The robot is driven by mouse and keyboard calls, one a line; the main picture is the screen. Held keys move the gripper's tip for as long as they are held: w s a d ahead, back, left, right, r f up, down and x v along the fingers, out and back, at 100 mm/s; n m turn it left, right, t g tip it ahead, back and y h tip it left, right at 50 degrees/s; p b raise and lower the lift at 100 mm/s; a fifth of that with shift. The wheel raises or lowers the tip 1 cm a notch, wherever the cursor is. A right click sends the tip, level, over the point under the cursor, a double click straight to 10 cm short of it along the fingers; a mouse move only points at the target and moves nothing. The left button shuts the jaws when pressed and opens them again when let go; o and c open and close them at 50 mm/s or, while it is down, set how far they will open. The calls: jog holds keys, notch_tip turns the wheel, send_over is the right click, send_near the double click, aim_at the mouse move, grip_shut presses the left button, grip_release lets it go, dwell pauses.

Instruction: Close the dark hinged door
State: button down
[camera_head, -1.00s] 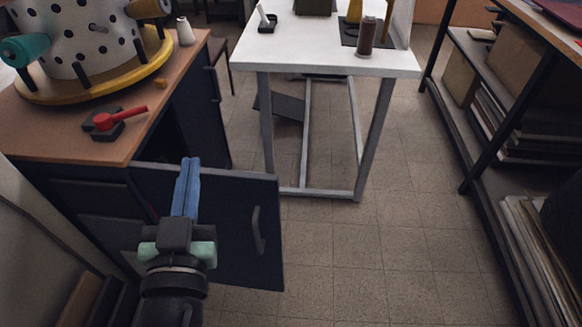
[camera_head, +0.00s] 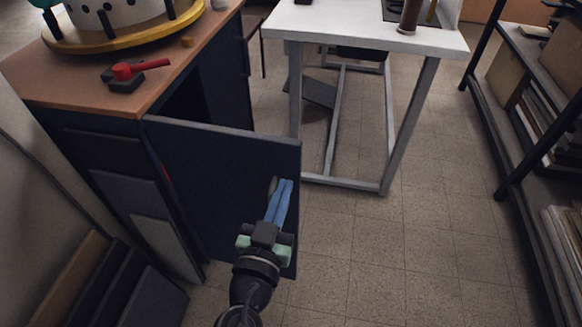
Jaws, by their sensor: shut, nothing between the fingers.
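The dark blue hinged door (camera_head: 215,175) stands open from the cabinet (camera_head: 75,125) on the left, swung out toward the middle of the floor. Its hinge edge is at the cabinet's front corner, and a dark opening shows behind its top edge. My gripper (camera_head: 283,188), with blue fingers, is shut and empty. It is in front of the door's face near its free edge, over the door handle (camera_head: 272,186), which it mostly hides. I cannot tell whether the fingers touch the door or handle.
A white table (camera_head: 365,30) with grey legs stands beyond the door. A shelf rack (camera_head: 505,120) lines the right side. Dark and grey panels lean at lower left. The tiled floor (camera_head: 400,250) between is clear.

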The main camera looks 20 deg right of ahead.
aim_at(295, 159)
jog(key=shift+x, duration=2.8)
